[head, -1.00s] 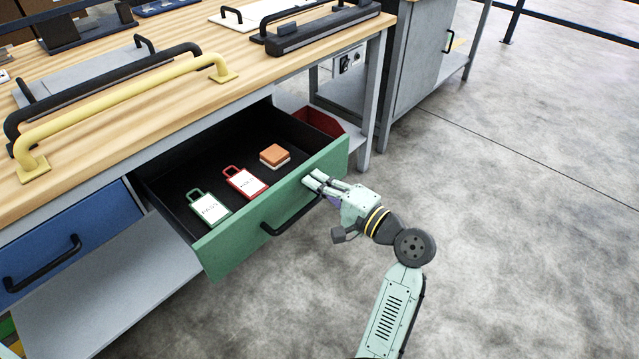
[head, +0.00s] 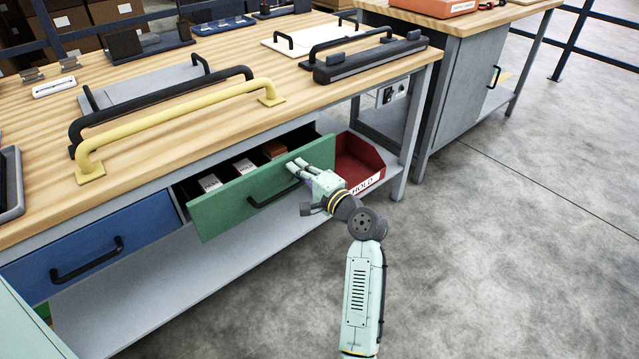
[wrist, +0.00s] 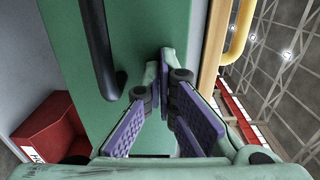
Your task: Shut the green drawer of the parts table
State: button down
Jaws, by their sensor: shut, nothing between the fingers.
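The green drawer (head: 232,206) of the parts table (head: 205,135) is partly open, its front standing out from the table frame. A black handle (head: 275,193) is on its front. Inside, two tags and an orange block (head: 274,149) show only in part over the front panel.
A blue drawer (head: 90,256) to the left looks shut. A red bin (head: 358,165) labelled HOLD sits on the lower shelf, just right of the drawer. Yellow and black handles lie on the tabletop. The floor at right is clear.

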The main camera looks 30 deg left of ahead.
jog(key=x, duration=0.7)
jog(key=shift+w+a, duration=0.1)
jog(key=shift+a, duration=0.15)
jog(key=shift+w+a, duration=0.2)
jog(key=shift+a, duration=0.25)
jog(key=shift+r, duration=0.15)
